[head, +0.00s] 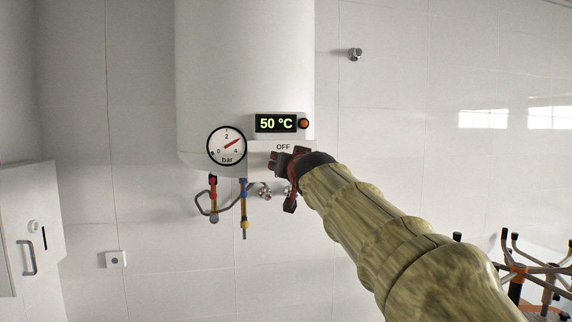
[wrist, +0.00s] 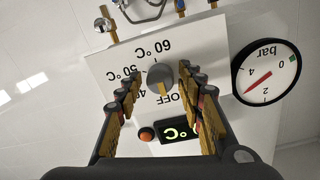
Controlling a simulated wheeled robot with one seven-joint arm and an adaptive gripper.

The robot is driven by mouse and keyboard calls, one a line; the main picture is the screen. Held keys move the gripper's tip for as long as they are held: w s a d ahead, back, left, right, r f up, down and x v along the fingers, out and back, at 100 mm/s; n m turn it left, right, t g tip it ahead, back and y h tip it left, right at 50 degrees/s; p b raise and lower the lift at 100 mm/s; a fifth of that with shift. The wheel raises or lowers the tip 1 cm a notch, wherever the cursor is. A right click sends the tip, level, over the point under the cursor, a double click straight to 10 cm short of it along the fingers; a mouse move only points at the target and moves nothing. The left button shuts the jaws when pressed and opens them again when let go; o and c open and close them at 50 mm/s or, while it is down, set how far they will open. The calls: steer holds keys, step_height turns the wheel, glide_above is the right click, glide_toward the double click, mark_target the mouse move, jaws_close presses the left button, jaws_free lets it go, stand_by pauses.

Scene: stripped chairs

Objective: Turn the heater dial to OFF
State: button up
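The heater (head: 245,75) is a white tank on the wall. Its display (head: 275,123) reads 50 °C in the head view. The dial (wrist: 160,76) is a round grey knob with a tan stripe, on a white panel (wrist: 110,70) marked 60 °C, 50 °C, 40 and OFF. The panel appears upside down in the wrist view. My gripper (head: 284,163) is at the panel just below the OFF label (head: 283,147) and hides the dial in the head view. In the wrist view its fingers are open, one on each side of the dial; contact cannot be told.
A pressure gauge (head: 227,146) is left of the panel. Pipes with red (head: 213,192) and blue (head: 244,190) valves hang below the tank. A white cabinet (head: 30,230) is at left, and stripped chairs (head: 530,270) are at lower right.

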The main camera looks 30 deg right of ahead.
steer(key=shift+o, duration=0.5)
steer(key=shift+r, duration=0.1)
steer(key=shift+s, duration=0.15)
steer(key=v, duration=1.2)
